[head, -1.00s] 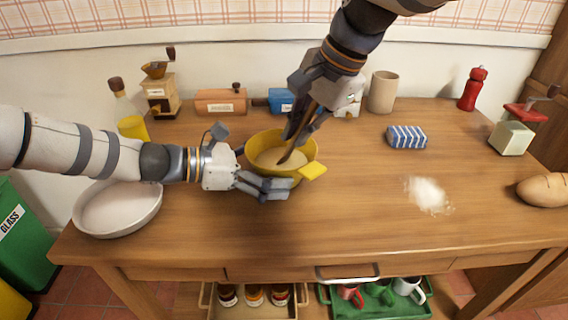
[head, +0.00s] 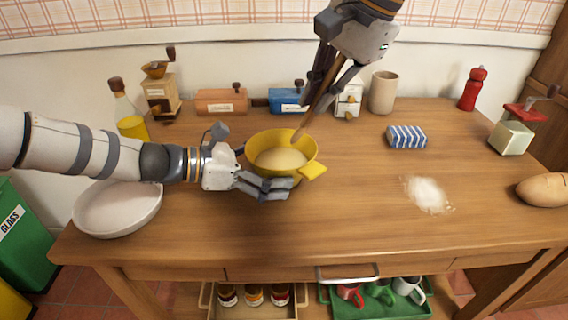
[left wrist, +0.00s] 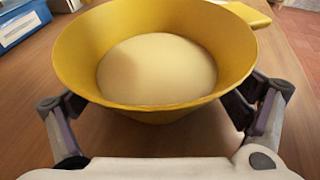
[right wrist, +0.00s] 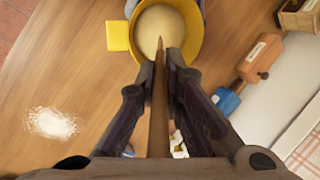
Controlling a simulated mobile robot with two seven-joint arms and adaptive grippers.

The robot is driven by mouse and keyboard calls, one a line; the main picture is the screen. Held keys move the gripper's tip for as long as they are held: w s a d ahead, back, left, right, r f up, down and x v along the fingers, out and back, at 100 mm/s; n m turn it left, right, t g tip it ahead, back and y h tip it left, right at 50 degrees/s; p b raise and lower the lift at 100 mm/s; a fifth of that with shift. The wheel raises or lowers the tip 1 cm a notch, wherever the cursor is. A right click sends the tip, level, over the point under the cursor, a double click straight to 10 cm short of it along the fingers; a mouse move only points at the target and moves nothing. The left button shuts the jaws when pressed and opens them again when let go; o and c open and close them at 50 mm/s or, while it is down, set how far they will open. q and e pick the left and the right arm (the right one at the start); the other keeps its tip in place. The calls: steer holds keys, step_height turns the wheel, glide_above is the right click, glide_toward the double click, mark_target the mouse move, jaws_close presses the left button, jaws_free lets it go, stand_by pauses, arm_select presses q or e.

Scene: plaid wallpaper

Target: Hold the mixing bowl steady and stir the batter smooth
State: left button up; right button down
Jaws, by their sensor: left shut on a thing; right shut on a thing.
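A yellow mixing bowl (head: 262,146) with a square yellow handle stands on the wooden table. Smooth-looking pale batter (head: 281,159) lies in it. My left gripper (head: 270,189) is shut on the bowl's near side; in the left wrist view its fingers (left wrist: 160,115) flank the bowl. My right gripper (head: 328,92) is above and behind the bowl, shut on a brown wooden spoon or stick (head: 312,116). In the right wrist view the stick (right wrist: 159,100) points toward the batter. Its tip appears at or above the bowl's right rim in the head view; contact with the batter is unclear.
A white dish (head: 118,210) sits left of the bowl, below my left arm. A white powder pile (head: 427,194), a striped blue block (head: 406,137) and a loaf (head: 545,189) are to the right. A coffee grinder (head: 160,95), boxes and a beige cup (head: 383,92) line the back.

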stand_by(0.5)
steer(key=shift+r, duration=2)
arm_select(q)
steer(key=o, duration=0.5)
